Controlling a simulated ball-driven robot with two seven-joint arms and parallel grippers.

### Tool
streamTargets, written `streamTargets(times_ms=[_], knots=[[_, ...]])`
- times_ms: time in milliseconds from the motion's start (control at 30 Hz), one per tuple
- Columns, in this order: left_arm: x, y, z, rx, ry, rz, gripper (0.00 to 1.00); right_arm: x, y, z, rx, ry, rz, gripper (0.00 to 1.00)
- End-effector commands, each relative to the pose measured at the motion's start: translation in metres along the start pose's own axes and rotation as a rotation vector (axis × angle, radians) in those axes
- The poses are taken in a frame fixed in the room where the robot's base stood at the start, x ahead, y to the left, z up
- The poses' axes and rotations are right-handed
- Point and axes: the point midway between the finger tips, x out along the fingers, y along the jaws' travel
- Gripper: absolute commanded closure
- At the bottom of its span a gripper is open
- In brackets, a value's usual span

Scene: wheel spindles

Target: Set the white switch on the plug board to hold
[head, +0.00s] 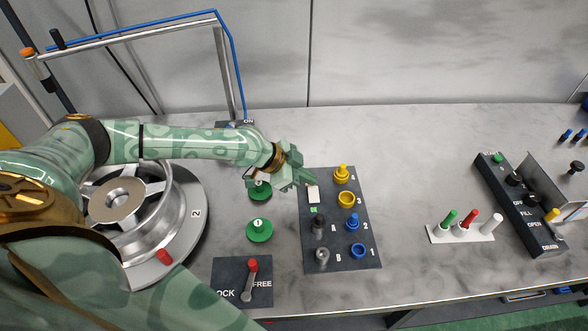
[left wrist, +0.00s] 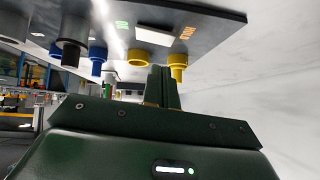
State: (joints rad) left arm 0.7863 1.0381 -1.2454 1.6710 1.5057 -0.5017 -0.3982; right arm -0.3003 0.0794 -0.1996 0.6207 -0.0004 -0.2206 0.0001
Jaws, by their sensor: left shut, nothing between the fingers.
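The plug board (head: 340,262) is a dark panel lying on the bench in the middle of the head view. Its white switch (head: 313,195) is a flat white rectangle near the board's upper left, with a small green mark just below it. My left gripper (head: 306,181) is shut and empty, its tips close to the switch's upper edge; I cannot tell whether they touch. My right gripper is not in view.
The board carries a yellow plug (head: 341,174), a yellow ring (head: 347,199), a blue plug (head: 350,222), a blue ring (head: 358,251), a black plug (head: 318,226) and a grey one (head: 322,256). Green knobs (head: 259,230) stand left.

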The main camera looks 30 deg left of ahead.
Motion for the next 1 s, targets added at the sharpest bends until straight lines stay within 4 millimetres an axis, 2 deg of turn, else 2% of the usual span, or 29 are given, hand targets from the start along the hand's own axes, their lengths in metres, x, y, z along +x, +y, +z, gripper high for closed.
streamTargets(times_ms=[33,233,633,767,800,1000], knots=[[0.007,0.0,0.01,-0.003,-0.005,0.0,1.0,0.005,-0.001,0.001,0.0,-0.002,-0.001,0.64],[0.02,0.0,0.023,-0.002,-0.003,0.0,1.0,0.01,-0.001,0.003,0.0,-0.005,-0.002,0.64],[0.021,0.0,0.025,-0.002,-0.003,-0.001,1.0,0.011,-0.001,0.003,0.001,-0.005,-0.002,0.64],[0.031,-0.001,0.034,-0.004,-0.004,0.001,1.0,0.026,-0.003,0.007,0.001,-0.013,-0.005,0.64],[0.027,-0.001,0.03,-0.002,-0.003,0.0,1.0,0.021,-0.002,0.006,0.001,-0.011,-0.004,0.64],[0.026,-0.001,0.03,-0.001,-0.006,0.001,1.0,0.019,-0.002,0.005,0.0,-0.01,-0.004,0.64]])
